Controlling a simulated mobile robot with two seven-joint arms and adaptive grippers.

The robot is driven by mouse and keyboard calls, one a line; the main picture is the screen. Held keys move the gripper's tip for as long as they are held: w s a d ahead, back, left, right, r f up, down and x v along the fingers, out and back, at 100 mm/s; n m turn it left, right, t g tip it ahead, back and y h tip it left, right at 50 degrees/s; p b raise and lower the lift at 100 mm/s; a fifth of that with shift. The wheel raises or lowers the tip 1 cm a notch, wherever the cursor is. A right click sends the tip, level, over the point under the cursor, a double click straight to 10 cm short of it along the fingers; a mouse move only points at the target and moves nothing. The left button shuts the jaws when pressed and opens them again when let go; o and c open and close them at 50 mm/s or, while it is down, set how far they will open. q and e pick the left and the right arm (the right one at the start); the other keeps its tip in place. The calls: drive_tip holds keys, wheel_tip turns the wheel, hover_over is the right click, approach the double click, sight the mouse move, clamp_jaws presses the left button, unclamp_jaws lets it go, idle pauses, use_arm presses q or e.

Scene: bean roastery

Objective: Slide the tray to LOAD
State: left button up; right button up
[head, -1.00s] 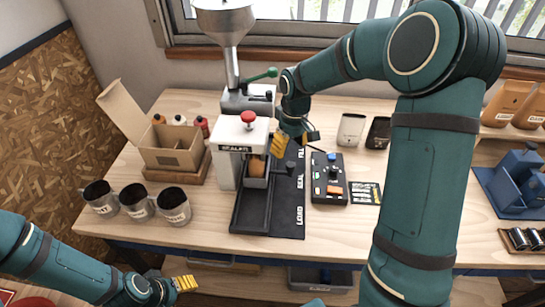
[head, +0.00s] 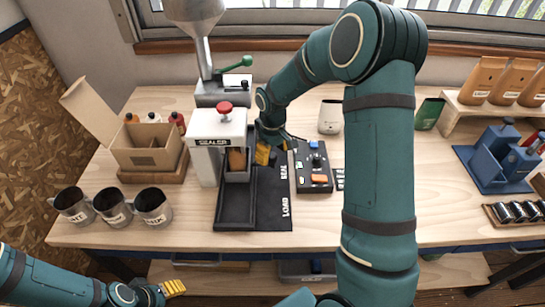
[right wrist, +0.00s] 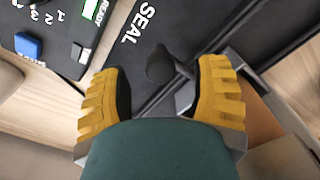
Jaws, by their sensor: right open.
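The dark tray (head: 237,178) sits in the black track (head: 236,212) under the white sealer (head: 218,140), beside the SEAL label, with a brown bag (head: 237,160) in it. The tray's black knob (right wrist: 160,64) shows in the right wrist view on a short rod. My right gripper (head: 272,153) is open beside the sealer. Its yellow fingers stand on either side of the knob, with gaps left. The LOAD label (head: 286,206) is at the front end of the track. My left gripper (head: 172,288) is low in front of the table; its opening is unclear.
The front part of the track is empty. A control box (head: 314,168) stands close to the right of the track. Several dark cups (head: 112,207) and an open cardboard box (head: 147,150) are at left. A blue fixture (head: 496,160) is at far right.

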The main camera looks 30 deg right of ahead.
drive_tip(key=shift+f, duration=0.7)
drive_tip(key=shift+c, duration=0.4)
clamp_jaws()
drive_tip(key=shift+s, duration=0.1)
